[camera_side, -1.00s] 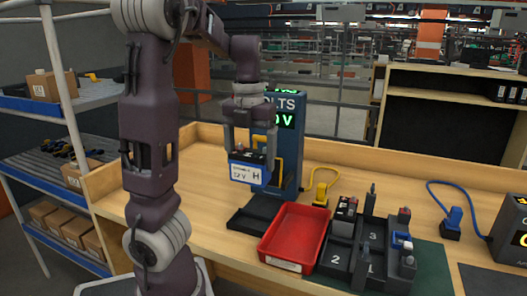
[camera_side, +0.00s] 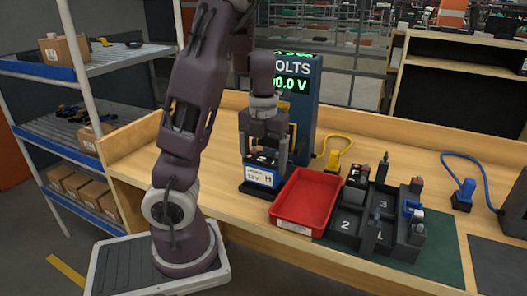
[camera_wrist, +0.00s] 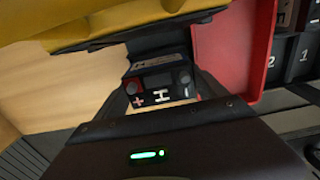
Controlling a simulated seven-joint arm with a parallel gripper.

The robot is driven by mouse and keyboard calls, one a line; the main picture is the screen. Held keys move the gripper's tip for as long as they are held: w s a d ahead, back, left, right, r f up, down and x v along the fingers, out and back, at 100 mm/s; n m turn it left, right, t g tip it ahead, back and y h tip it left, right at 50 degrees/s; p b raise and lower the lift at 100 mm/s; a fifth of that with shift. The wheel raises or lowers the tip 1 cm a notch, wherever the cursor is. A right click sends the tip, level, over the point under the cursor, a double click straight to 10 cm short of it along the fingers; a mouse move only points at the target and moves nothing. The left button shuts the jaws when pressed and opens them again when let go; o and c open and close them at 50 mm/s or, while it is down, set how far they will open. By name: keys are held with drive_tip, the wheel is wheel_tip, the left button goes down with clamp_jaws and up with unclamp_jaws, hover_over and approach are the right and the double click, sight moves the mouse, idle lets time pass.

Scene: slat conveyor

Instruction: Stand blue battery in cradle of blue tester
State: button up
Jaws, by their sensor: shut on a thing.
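My gripper (camera_side: 263,152) is shut on the blue battery (camera_side: 260,178), which has a white label marked H and a blue lower edge. The battery is upright at the foot of the blue tester (camera_side: 302,113), over its dark cradle (camera_side: 257,192). I cannot tell whether its underside touches the cradle, which is mostly hidden. The tester's green display shows zero volts. In the wrist view, the battery's dark top (camera_wrist: 160,82) shows between my fingers, with a plus, an H and a minus.
A red tray (camera_side: 306,197) stands close to the battery's right. A dark numbered rack (camera_side: 347,226) holds several batteries on a green mat. A yellow plug (camera_side: 334,161) and a blue plug (camera_side: 464,194) lie on the bench. Another tester (camera_side: 514,214) is at the right edge.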

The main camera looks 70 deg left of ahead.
drive_tip(key=shift+f, duration=0.35)
idle(0.4)
drive_tip(key=o, duration=1.6)
drive_tip(key=shift+c, duration=0.2)
wheel_tip(320, 180, up, 7)
drive_tip(key=shift+r, duration=0.1)
drive_tip(key=s+d+r+n+t, duration=0.2)
drive_tip(key=s+d+n, duration=0.1)
drive_tip(key=d+n, duration=0.7)
drive_tip(key=s+d+r+n+t, duration=0.2)
drive_tip(key=d+n, duration=0.9)
drive_tip(key=n, duration=0.6)
drive_tip(key=shift+s+d+r+t, duration=0.15)
drive_tip(key=shift+s+r+t, duration=0.1)
drive_tip(key=shift+s+t, duration=0.75)
